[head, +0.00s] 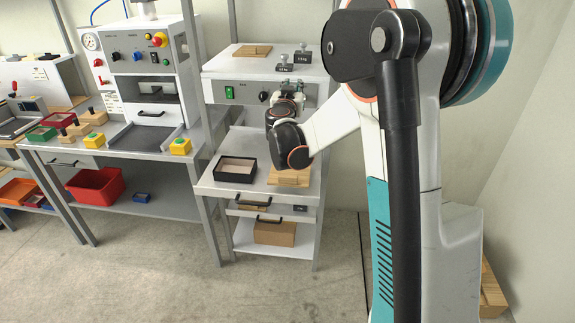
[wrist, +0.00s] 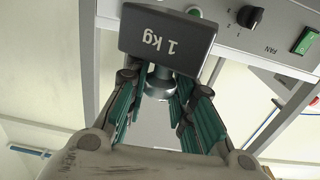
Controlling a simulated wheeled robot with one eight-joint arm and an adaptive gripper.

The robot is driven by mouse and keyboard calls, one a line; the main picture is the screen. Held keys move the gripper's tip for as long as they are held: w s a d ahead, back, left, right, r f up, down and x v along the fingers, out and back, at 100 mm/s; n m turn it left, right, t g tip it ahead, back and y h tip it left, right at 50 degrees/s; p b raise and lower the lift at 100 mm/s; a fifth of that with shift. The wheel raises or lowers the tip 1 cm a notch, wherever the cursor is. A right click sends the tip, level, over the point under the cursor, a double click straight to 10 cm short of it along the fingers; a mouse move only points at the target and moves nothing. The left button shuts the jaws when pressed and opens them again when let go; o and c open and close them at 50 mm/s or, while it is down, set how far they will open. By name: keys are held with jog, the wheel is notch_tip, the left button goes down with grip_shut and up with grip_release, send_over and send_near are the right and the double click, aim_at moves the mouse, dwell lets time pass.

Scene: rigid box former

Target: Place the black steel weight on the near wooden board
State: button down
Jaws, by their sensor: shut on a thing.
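A black steel weight (wrist: 166,42) marked 1 kg fills the upper middle of the wrist view. My gripper (wrist: 160,88) is shut on its metal knob, with teal fingers on both sides. In the head view my wrist and forearm stand in front of the bench, and the held weight cannot be made out there. The near wooden board (head: 289,178) lies on the lower white table, below my wrist and partly hidden by it. Another wooden board (head: 254,50) with a small knob lies on the upper white cabinet.
Two more weights (head: 284,66) (head: 303,56) stand on the upper cabinet, right of the far board. A black open box (head: 235,168) sits left of the near board. The cabinet front (wrist: 270,25) with its knob and green switch is close behind the held weight.

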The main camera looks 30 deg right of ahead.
jog(key=f, duration=0.1)
jog(key=w+f, duration=0.1)
jog(key=f, duration=0.1)
jog(key=w+f, duration=0.1)
jog(key=shift+d+f+b, duration=0.3)
jog(key=shift+d+f, duration=0.1)
notch_tip(320, 180, down, 20)
jog(key=b, duration=0.7)
jog(key=shift+f, duration=0.1)
jog(key=c, duration=1.5)
grip_release()
jog(key=shift+c, duration=0.2)
jog(key=shift+o, duration=0.7)
